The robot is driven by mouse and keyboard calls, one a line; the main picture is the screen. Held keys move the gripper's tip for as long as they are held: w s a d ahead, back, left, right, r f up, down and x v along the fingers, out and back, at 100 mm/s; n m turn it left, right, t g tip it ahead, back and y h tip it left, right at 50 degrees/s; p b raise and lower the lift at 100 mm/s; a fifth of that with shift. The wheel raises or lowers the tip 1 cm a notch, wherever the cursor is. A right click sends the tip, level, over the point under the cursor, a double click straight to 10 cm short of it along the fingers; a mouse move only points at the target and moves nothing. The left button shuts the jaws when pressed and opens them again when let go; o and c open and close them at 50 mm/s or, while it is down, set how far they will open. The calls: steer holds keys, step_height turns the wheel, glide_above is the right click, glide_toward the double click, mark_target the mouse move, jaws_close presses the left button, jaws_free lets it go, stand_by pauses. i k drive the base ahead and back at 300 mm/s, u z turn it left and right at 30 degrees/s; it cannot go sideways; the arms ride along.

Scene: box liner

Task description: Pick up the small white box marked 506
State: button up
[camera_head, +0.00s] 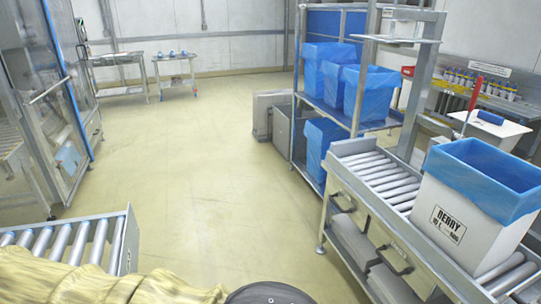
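A white box (450,232) with a blue liner folded over its rim stands upright on the roller conveyor at the right. Its front label reads "DERBY", with a smaller line below that is too small to read surely. I cannot make out a box clearly marked 506. My gripper does not show in this view. A dark rounded shape at the bottom edge, perhaps part of my own body, is cut off by the frame.
The right roller conveyor (377,172) has bare rollers behind the box. Blue-lined bins (368,95) stand on a rack behind it. Another roller conveyor (72,243) is at lower left, with crumpled yellowish material (60,280) before it. The middle floor (205,165) is clear.

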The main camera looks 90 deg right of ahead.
mark_target(476, 201)
steer(key=z, duration=4.2)
steer(key=i, duration=0.5)
steer(key=z, duration=2.75)
steer(key=k, duration=1.5)
steer(key=u, duration=0.9)
